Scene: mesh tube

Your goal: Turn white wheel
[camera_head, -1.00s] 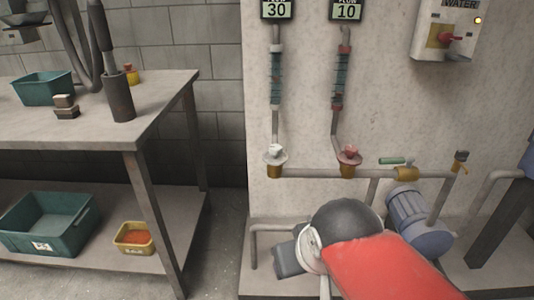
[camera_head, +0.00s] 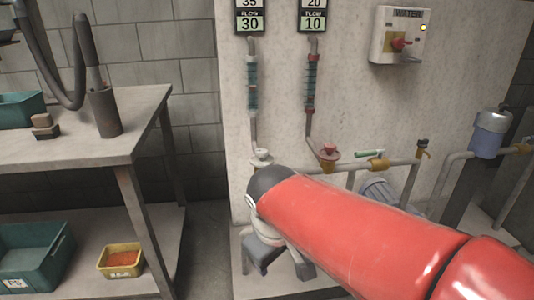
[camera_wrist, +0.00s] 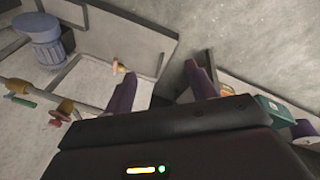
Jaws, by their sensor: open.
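The white wheel (camera_head: 262,154) sits at the foot of the left flow tube on the wall panel in the head view. My arm's dark wrist joint is just below it in the picture and hides what lies beneath. My gripper (camera_head: 278,264) hangs below that joint, low in front of the panel, apart from the wheel. In the wrist view its two purple fingers (camera_wrist: 163,82) stand wide apart with nothing between them. I cannot make out the white wheel in the wrist view.
A red wheel (camera_head: 329,153) stands right of the white one, then a green-handled valve (camera_head: 370,154) on the same pipe. A water switch box (camera_head: 400,36) is higher up. A workbench (camera_head: 70,146) stands left, with a yellow bin (camera_head: 121,261) on its lower shelf.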

